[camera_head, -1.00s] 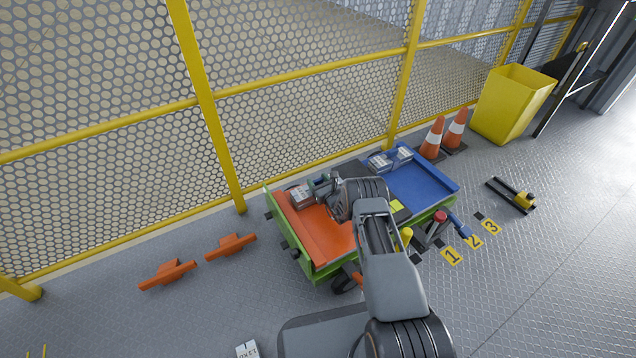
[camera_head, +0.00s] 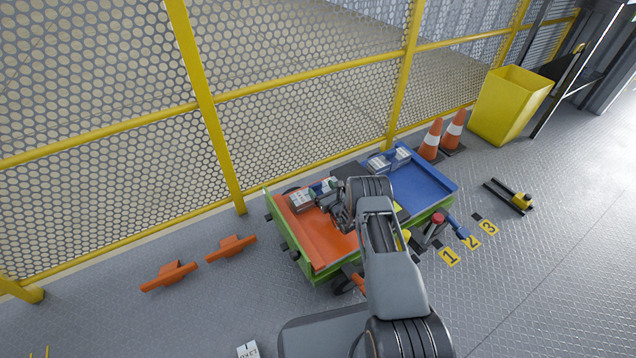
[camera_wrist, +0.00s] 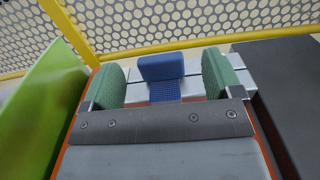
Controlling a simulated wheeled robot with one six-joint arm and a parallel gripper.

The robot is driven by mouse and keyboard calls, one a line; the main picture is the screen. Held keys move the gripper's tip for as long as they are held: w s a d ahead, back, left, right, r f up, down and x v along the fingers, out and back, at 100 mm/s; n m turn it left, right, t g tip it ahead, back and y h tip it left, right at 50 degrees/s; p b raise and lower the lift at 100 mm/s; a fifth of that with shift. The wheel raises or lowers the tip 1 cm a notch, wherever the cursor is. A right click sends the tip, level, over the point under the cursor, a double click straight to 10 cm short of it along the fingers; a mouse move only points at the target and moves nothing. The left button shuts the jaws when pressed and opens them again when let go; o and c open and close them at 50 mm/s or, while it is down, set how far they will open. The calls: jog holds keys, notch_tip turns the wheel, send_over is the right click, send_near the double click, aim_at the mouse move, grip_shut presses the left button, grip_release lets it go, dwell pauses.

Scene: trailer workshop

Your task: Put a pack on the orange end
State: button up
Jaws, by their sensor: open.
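The orange end (camera_head: 325,245) of the green-sided cart lies on the left. One grey-white pack (camera_head: 300,202) sits on its far part, and a second pack (camera_head: 325,188) is right beside it, close to my gripper (camera_head: 334,202). In the wrist view my gripper (camera_wrist: 162,82) is open, with green pads on both sides of an upright blue tab (camera_wrist: 161,67). Grey-white pack surface (camera_wrist: 140,76) shows behind and beside the tab. Whether the pads touch the pack is unclear. Two more packs (camera_head: 378,163) (camera_head: 402,154) sit on the blue end (camera_head: 425,186).
A dark block (camera_wrist: 282,75) stands right of the pads, and a green side wall (camera_wrist: 45,95) rises on the left. A yellow mesh fence (camera_head: 300,100) runs behind the cart. Traffic cones (camera_head: 431,140) and a yellow bin (camera_head: 508,105) stand right. Orange brackets (camera_head: 230,248) lie on the left floor.

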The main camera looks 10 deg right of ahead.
jog(key=p+v, duration=0.2)
jog(key=v, duration=0.6)
jog(key=s+a+r+n+g+y, duration=0.1)
jog(key=a+r+n+g+y, duration=0.3)
jog(key=r, duration=0.4)
jog(key=a+r+n+g+y, duration=0.35)
jog(key=a+r+n, duration=0.25)
jog(key=r, duration=0.2)
jog(key=s+a+r+n+g, duration=0.4)
jog(key=s+r+n+g, duration=0.3)
jog(key=s+r+n, duration=0.2)
jog(key=s+d+r+n+h, duration=0.4)
jog(key=s+d+n+h, duration=0.1)
jog(key=s, duration=0.5)
jog(key=s+d+r+n+h, duration=0.5)
jog(key=s+n+h, duration=0.3)
jog(key=s, duration=0.1)
jog(key=shift+s+d+r, duration=0.2)
jog(key=shift+s+r, duration=0.1)
jog(key=shift+s, duration=0.1)
jog(key=shift+r+p, duration=0.1)
jog(key=shift+p, duration=0.2)
